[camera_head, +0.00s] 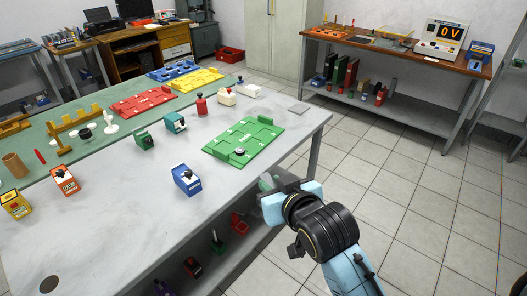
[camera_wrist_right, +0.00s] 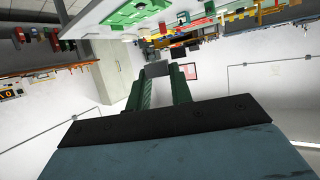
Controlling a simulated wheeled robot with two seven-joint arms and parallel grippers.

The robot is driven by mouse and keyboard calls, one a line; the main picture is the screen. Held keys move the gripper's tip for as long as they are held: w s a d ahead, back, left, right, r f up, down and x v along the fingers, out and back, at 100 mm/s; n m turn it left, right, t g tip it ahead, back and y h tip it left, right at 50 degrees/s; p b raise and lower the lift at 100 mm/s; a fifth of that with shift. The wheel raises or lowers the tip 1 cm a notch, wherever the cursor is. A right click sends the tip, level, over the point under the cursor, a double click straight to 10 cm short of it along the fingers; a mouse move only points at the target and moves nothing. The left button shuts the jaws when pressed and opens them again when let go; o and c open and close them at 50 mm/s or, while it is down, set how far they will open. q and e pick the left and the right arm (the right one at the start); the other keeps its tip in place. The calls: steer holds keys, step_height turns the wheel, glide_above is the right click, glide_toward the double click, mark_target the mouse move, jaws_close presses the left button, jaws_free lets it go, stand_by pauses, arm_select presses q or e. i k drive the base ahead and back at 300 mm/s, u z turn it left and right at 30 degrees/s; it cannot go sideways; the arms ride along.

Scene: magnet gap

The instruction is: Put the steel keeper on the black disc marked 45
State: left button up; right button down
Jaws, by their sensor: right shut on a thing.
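My right gripper (camera_head: 268,184) is off the front right edge of the table, below the green tray in the head view. In the right wrist view its green fingers (camera_wrist_right: 162,85) are shut on a plain grey block, which looks like the steel keeper (camera_wrist_right: 157,69). A small dark round piece (camera_head: 240,152) sits on the green tray (camera_head: 262,145). Another black round piece (camera_head: 84,134) lies farther left on the table. I cannot read a 45 on either, so I cannot tell which is the marked disc. My left gripper is not in view.
A blue block-shaped device (camera_head: 186,179) stands left of the green tray. Teal, dark green and red items stand behind it. The table's (camera_head: 120,230) front middle is clear.

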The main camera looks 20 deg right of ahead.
mark_target(239, 150)
steer(key=z, duration=1.1)
steer(key=i, duration=1.2)
steer(key=u, duration=1.8)
